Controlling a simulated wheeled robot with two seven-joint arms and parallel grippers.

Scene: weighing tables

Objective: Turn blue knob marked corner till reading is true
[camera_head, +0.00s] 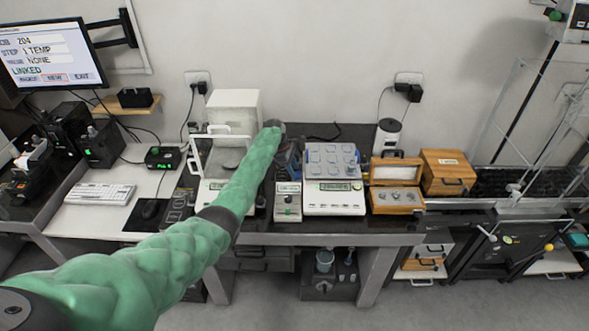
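My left arm, in a green padded sleeve, reaches from the lower left across the weighing table (270,226). Its dark end, the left gripper (275,127), is over the back of the table between the glass-sided balance (205,187) and the flat scale (334,198). Its fingers are too small to read. My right gripper is not in view.
A monitor (50,54) reads LINKED at the left, above a keyboard (100,193) and mouse. An open wooden weight box (397,199) and a closed wooden box (447,172) stand right of the scale.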

